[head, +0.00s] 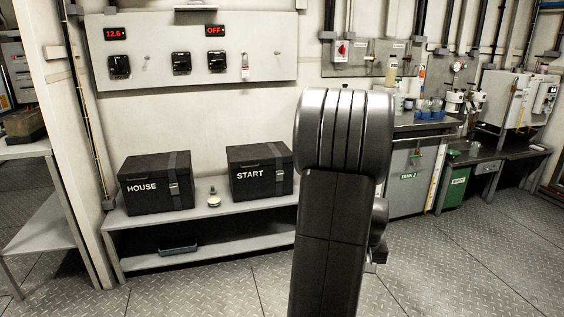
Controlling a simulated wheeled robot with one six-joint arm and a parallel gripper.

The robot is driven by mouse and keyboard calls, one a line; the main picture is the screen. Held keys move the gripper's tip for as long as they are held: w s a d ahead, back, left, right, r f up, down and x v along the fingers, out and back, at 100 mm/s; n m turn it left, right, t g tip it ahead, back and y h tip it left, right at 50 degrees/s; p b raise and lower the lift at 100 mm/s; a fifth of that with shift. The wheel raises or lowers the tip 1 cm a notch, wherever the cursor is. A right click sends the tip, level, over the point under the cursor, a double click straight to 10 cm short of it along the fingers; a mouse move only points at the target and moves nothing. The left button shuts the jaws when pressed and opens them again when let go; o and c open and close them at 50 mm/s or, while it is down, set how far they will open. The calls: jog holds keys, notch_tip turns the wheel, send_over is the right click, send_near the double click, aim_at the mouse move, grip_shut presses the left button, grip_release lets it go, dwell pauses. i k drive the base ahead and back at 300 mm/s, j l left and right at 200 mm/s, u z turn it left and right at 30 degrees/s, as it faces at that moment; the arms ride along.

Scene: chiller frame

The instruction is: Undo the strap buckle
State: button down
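Two black battery boxes stand on a grey bench at the left, each with a dark strap over its lid and front. The box marked HOUSE (147,193) has a strap (173,167) with a small grey metal buckle (174,188) low on its front; the buckle looks shut. The box marked START (252,180) has a strap (281,160) with a small buckle (279,174) on its front. My arm stands upright right of the boxes, apart from them. Its end is mostly hidden behind it, and the gripper's fingers cannot be made out.
A small round pale object (213,200) sits on the bench (228,208) between the boxes. A dark tray (178,249) lies on the lower shelf. A panel (195,50) with switches and red displays hangs above. A cabinet (408,180) stands right of my arm. The floor in front is clear.

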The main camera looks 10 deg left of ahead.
aim_at(280, 177)
jog(key=i+j+u, duration=0.15)
jog(key=i, duration=0.5)
jog(key=i+u, duration=0.2)
jog(key=i, duration=0.5)
jog(key=i+l+u, duration=0.15)
jog(key=i, duration=0.5)
jog(key=i+l+u, duration=0.15)
jog(key=i, duration=0.5)
